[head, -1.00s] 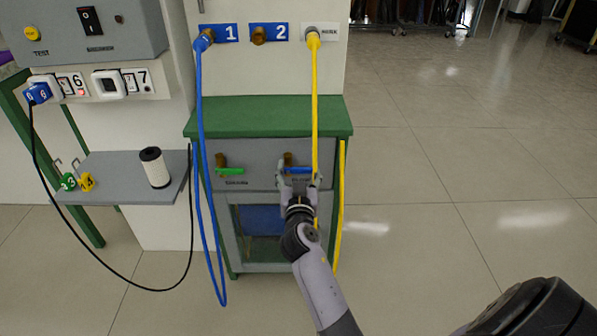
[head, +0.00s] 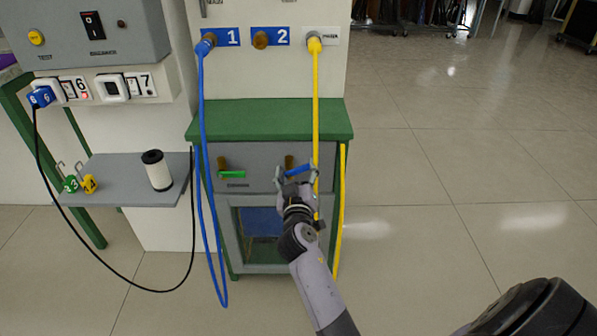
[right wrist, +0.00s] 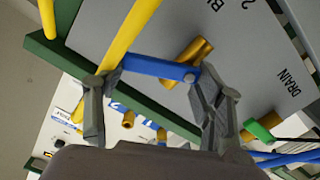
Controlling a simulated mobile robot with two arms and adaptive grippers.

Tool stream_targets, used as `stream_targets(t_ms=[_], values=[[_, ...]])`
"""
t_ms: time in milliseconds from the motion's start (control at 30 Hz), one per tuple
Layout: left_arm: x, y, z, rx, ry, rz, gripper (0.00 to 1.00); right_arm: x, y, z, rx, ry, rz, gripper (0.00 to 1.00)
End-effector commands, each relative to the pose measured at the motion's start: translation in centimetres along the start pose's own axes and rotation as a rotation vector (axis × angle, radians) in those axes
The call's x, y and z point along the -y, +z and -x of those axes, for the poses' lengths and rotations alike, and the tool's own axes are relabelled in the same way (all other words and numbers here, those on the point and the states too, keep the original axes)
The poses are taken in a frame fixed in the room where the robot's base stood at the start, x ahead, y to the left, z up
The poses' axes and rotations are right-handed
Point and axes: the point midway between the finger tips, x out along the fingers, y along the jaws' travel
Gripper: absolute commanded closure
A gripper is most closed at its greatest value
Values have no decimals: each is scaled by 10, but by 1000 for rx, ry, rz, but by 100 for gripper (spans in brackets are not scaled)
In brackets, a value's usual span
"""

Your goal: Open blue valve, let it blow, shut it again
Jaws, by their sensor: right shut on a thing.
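The blue valve lever (head: 299,170) is on the grey front panel of the green-topped cabinet, at a brass fitting (head: 290,162). In the head view it lies nearly level, its right end slightly higher. My right gripper (head: 296,178) is at the lever, one finger at each end. In the right wrist view the blue lever (right wrist: 150,67) spans between the two fingers of the gripper (right wrist: 152,88), which are shut on it lengthwise. The yellow hose (head: 316,110) hangs close by the lever's right end. My left gripper is not in view.
A green valve lever (head: 231,174) sits left on the same panel, marked DRAIN in the wrist view. A blue hose (head: 203,120) hangs at the cabinet's left. A grey shelf (head: 125,185) holds a white cylinder (head: 157,170). The floor to the right is clear.

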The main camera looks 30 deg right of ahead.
Motion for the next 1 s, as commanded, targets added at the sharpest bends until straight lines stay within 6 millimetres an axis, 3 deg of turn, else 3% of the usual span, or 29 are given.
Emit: stream_targets(t_ms=[233,933,1000], values=[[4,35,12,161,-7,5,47,2,-8,0,-1,0,235,65],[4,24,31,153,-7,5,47,16,-20,-1,-2,1,880,65],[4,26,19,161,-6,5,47,17,-21,-1,-3,2,931,65]])
